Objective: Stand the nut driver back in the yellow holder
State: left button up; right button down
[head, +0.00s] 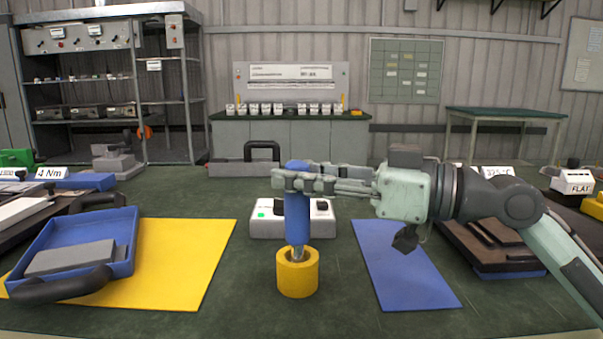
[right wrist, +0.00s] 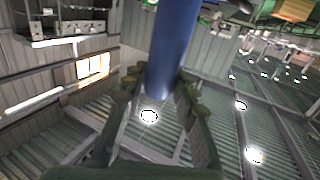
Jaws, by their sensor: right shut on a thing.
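The nut driver (head: 297,222) has a blue handle and stands upright in the head view. Its lower metal end is at the mouth of the yellow holder (head: 298,278), a short round cup on the green bench. How deep the tip sits inside is hidden by the holder's wall. My right gripper (head: 292,181) reaches in from the right and is shut on the upper part of the blue handle. In the right wrist view the blue handle (right wrist: 173,50) runs between the two fingers. My left gripper is not in view.
A white box with a green button (head: 268,226) stands just behind the holder. A yellow mat (head: 190,262) with a blue tray (head: 122,225) lies at left, a blue mat (head: 402,270) at right. The bench in front of the holder is clear.

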jog(key=shift+f+b, duration=0.65)
jog(key=shift+f, duration=0.25)
jog(key=c, duration=1.3)
grip_release()
jog(key=shift+o, duration=0.9)
jog(key=v, duration=1.2)
